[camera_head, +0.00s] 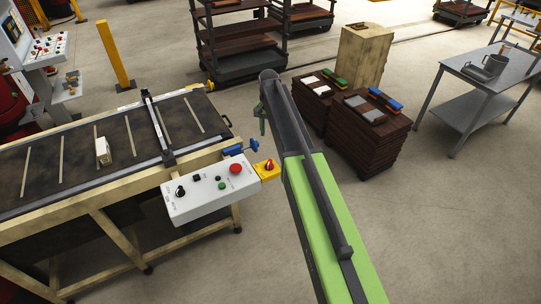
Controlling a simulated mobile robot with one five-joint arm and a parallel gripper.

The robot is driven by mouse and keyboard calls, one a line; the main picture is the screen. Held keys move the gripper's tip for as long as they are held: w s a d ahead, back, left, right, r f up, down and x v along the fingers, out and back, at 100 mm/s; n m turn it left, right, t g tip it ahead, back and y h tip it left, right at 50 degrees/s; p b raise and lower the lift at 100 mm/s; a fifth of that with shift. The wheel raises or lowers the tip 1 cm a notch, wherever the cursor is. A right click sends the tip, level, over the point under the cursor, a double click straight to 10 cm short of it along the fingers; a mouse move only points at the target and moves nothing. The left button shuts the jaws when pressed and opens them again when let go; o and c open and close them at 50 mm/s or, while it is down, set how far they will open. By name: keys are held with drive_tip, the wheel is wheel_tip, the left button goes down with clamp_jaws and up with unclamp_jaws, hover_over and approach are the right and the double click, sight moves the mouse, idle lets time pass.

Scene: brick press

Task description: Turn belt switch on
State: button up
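A light grey control box (209,190) is fixed to the near right side of the belt conveyor (79,155). My green arm rises right of the box. Its far end hides most of my gripper (262,121), apart from the controls.
A small pale block (103,151) lies on the belt. A yellow post (115,55) stands behind the conveyor. Brick stacks (368,130) on dark pallets stand right of my arm, with a grey metal table (486,82) farther right. The floor in front is clear.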

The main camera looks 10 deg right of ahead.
sight(269, 162)
wheel_tip(269, 162, down, 18)
drive_tip(key=b, duration=1.7)
drive_tip(key=shift+r, duration=0.25)
clamp_jaws()
